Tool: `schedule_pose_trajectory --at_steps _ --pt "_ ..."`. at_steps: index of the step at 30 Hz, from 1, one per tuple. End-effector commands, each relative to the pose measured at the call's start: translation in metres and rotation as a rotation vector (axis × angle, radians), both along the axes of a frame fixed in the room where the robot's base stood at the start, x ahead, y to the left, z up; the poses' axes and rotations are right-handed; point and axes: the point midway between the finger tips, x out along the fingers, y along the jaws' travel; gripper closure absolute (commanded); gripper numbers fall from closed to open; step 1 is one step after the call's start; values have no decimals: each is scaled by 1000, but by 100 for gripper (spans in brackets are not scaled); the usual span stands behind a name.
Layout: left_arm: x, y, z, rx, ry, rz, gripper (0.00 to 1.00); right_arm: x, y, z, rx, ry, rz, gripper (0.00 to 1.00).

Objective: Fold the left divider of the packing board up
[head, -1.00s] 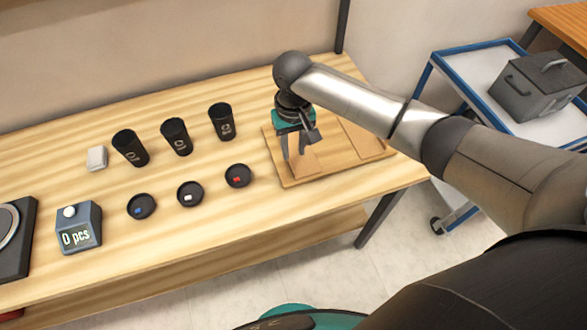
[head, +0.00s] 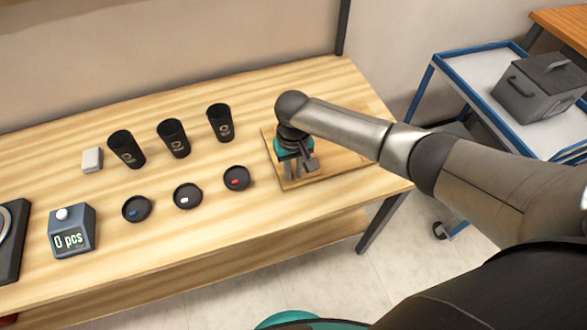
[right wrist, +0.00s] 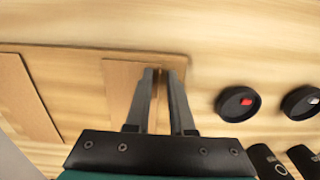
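The packing board (head: 268,142) is a flat light-brown board at the right end of the table. Its left divider (right wrist: 122,85) shows as a flat brown panel in the right wrist view; in the head view my arm and gripper mostly cover it. The other divider (right wrist: 22,100) lies flat at the left of the right wrist view. My right gripper (head: 293,175) points down over the board's left part. In the right wrist view its fingers (right wrist: 157,75) stand at the divider's edge with a narrow gap between them. Contact with the edge is unclear. My left gripper is out of view.
Three black cups (head: 173,139) and three black dishes (head: 187,196) stand left of the board. A counter box (head: 72,232) reading "0 pcs" and a white block (head: 92,160) are farther left. A blue-edged cart (head: 480,68) with a grey box (head: 541,88) stands right.

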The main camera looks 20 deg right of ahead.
Motion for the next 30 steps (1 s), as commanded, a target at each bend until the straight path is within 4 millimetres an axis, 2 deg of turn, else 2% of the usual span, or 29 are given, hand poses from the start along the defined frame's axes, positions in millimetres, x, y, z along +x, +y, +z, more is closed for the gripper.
schedule_pose_trajectory --at_steps 1,5,30 --pt "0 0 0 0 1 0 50 0 0 0 0 0 0 85" --pt "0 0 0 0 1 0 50 0 0 0 0 0 0 100" --pt "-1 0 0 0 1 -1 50 0 0 0 0 0 0 100"
